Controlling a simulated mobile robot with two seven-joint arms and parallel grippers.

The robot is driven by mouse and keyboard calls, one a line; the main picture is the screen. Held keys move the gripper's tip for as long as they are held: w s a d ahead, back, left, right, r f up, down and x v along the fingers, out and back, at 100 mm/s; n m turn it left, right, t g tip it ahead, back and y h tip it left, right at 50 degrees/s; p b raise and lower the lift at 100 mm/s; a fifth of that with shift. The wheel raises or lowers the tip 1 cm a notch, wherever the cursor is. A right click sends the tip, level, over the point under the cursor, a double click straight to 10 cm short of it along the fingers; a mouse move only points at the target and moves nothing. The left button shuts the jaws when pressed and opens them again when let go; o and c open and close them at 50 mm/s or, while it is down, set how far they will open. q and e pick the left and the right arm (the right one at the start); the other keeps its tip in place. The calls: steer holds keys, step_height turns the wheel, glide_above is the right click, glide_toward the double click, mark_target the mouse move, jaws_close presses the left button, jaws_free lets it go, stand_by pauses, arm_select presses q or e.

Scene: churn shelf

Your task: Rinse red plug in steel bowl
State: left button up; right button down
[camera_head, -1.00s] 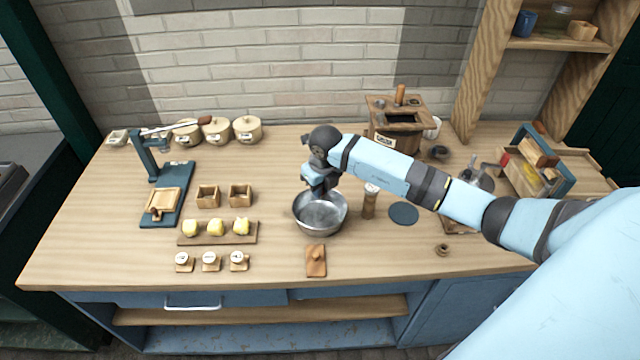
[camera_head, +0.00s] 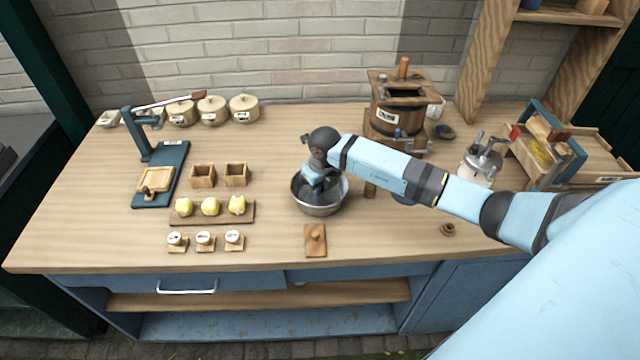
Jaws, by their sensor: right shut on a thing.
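The steel bowl (camera_head: 321,209) stands on the wooden worktop, just right of the middle of the bench. My right arm reaches in from the right, and my right gripper (camera_head: 318,192) points down inside the bowl. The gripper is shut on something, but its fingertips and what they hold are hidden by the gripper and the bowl. I cannot make out the red plug. My left gripper is out of view.
A wooden board with a knob (camera_head: 315,240) lies in front of the bowl. A wooden churn (camera_head: 398,115) stands behind my arm. Yellow lumps on a board (camera_head: 212,218) and small wooden boxes (camera_head: 203,176) are to the left. A metal jar (camera_head: 481,160) stands right.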

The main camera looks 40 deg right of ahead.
stand_by(0.3)
steer(key=shift+w+a, duration=0.15)
steer(key=shift+a, duration=0.15)
steer(key=shift+d, duration=0.3)
stand_by(0.4)
steer(key=shift+a, duration=0.3)
stand_by(0.4)
steer(key=shift+r+p, duration=1.9)
steer(key=shift+r, duration=1.8)
steer(key=shift+r, duration=0.1)
steer(key=shift+r+p, duration=1.3)
steer(key=shift+r, duration=0.6)
